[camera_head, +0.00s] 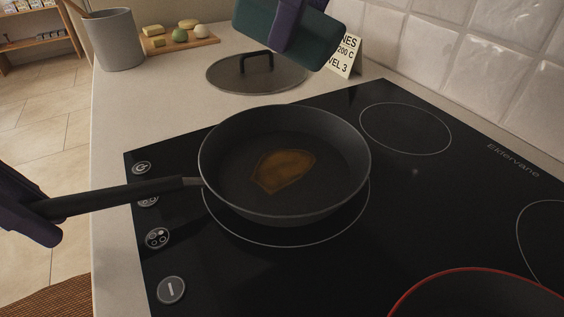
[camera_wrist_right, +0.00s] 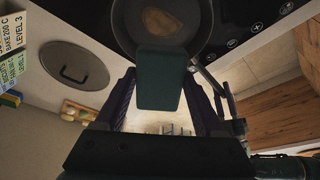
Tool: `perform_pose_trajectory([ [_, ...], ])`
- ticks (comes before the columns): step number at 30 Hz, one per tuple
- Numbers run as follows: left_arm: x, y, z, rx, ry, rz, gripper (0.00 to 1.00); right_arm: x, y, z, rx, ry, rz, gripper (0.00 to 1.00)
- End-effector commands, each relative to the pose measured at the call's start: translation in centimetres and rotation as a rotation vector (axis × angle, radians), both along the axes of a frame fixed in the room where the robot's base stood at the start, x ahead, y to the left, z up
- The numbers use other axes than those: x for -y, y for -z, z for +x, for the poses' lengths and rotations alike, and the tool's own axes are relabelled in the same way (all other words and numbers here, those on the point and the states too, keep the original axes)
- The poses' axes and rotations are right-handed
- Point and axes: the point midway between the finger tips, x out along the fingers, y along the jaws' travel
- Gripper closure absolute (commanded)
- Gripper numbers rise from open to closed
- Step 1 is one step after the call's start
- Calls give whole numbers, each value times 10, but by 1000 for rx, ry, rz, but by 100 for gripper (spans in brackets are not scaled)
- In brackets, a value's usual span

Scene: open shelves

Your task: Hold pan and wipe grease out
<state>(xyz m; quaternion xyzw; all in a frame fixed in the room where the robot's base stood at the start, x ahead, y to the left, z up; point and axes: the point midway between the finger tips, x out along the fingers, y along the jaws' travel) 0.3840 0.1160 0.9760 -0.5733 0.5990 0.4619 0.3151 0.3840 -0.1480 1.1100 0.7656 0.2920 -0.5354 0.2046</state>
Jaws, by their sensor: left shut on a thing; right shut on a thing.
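The black frying pan (camera_head: 225,190) is over a ringed cooking zone; I cannot tell whether it touches the glass. A brown grease patch (camera_head: 283,170) lies on its floor. The pan also shows at the top of the right wrist view (camera_wrist_right: 206,40). My left gripper (camera_head: 35,213) is shut on the end of the pan's handle (camera_head: 120,197) at the left. My right gripper (camera_head: 290,25) is shut on a dark green block-like wiper (camera_head: 312,42), held up beyond the pan's far rim, apart from the grease. The wiper also shows in the right wrist view (camera_wrist_right: 159,80).
A black hob (camera_head: 420,190) surrounds the pan. A lid (camera_head: 225,75), a sign card (camera_head: 347,58), a grey pot (camera_head: 118,45) and a wooden board (camera_head: 200,42) with small items stand on the counter behind. A tiled wall (camera_head: 500,60) bounds the right.

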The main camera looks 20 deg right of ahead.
Motion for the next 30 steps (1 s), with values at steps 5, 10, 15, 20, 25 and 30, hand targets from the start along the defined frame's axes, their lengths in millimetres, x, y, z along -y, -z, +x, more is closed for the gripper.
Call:
perform_pose_trajectory([
  [5, 0, 0, 0, 1, -1, -1, 100, 0, 0, 0, 0, 0, 0, 74],
  [10, 0, 0, 0, 0, 0, -1, 100, -2, 8, 3, -58, -8, -37, 74],
  [15, 0, 0, 0, 0, 0, -1, 100, 1, 24, 7, -179, -14, -141, 74],
  [20, 0, 0, 0, 1, -1, -1, 100, 8, 31, 10, -247, -3, -217, 74],
  [25, 0, 0, 0, 1, -1, -1, 100, 11, 45, 9, -266, 1, -236, 74],
  [30, 0, -1, 0, 1, -1, -1, 100, 10, 65, 10, -263, 1, -234, 74],
])
